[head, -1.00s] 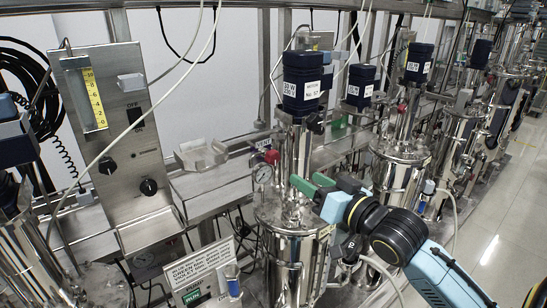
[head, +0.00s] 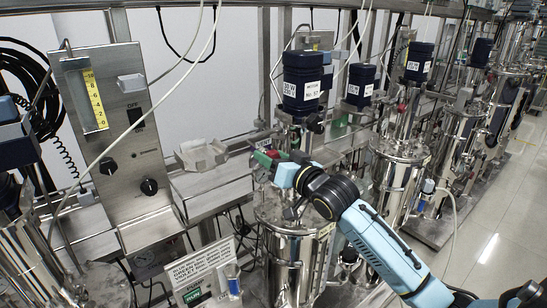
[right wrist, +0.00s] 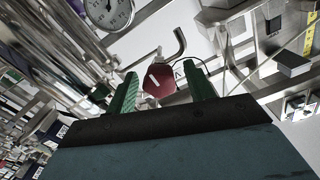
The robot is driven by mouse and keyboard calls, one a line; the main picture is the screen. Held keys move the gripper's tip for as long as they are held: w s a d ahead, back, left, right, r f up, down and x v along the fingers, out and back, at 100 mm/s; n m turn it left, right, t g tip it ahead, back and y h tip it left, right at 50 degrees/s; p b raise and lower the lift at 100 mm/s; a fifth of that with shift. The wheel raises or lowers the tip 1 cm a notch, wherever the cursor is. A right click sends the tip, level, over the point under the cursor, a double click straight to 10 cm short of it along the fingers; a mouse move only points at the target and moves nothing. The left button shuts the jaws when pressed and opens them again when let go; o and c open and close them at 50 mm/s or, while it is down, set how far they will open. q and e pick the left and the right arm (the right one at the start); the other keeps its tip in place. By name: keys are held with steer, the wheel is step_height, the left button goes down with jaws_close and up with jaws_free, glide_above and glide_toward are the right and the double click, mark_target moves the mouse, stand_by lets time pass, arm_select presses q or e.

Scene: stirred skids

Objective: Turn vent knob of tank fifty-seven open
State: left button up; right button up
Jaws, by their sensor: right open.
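The tank (head: 290,235) is a shiny steel vessel under a dark blue motor (head: 303,80) whose label appears to read No. 57. A red knob sits at its top left, mostly covered by my gripper in the head view. In the right wrist view the red knob (right wrist: 160,82) shows a pale mark and lies between my two green fingertips, with a gap on each side. My right gripper (head: 268,158) is open at the knob; it also shows in the right wrist view (right wrist: 162,90). My left gripper is not in view.
A round gauge (right wrist: 108,10) is close by the knob. A steel control panel (head: 125,140) with black dials stands at the left. A notice sign (head: 203,270) stands in front of the tank. More tanks (head: 398,170) line the right; the floor (head: 495,245) beyond is clear.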

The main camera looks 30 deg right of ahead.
steer(key=c, duration=1)
